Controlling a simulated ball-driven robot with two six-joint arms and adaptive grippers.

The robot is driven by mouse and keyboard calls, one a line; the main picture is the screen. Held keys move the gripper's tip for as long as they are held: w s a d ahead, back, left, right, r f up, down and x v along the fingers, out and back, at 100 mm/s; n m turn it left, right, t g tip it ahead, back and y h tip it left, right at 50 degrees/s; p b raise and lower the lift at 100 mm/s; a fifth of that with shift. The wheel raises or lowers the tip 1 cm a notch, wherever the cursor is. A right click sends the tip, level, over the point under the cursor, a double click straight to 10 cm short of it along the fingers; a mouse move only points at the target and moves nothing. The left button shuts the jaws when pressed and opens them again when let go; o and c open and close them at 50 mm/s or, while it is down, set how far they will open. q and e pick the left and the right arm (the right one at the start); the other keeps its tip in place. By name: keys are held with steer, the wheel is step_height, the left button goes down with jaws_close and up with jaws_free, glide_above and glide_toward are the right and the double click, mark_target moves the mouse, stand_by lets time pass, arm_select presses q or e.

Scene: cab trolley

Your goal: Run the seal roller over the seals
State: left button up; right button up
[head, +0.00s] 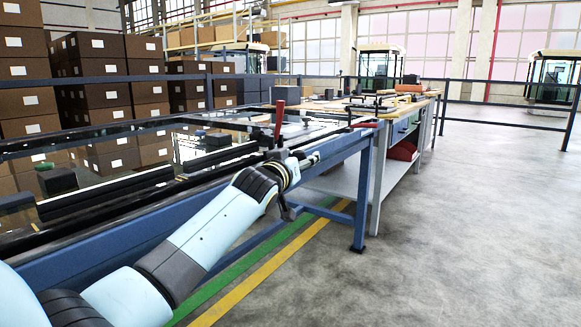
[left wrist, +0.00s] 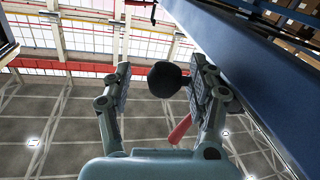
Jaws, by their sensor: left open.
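My left gripper (head: 307,163) is at the near rail of the blue trolley (head: 345,150). The left wrist view shows its two fingers apart (left wrist: 160,70). A dark round knob (left wrist: 168,80) appears between the fingertips, closer to the right finger; I cannot tell if it touches. A red handle (head: 279,118) stands upright just behind the gripper, and its red part shows past the right finger in the left wrist view (left wrist: 180,129). Long black strips (head: 105,199), possibly seals, lie along the trolley's glass. I cannot make out the seal roller for certain. My right gripper is out of view.
A workbench (head: 384,115) with tools on top stands beyond the trolley. A dark block (head: 58,181) sits on the trolley at left. Stacked brown boxes (head: 100,75) stand behind. Dark railings (head: 500,128) cross the back. The grey floor at right is clear.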

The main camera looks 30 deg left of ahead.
arm_select(q)
steer(key=s+d, duration=0.1)
steer(key=s, duration=0.8)
arm_select(e)
steer(key=shift+d, duration=0.1)
arm_select(q)
steer(key=shift+d, duration=0.1)
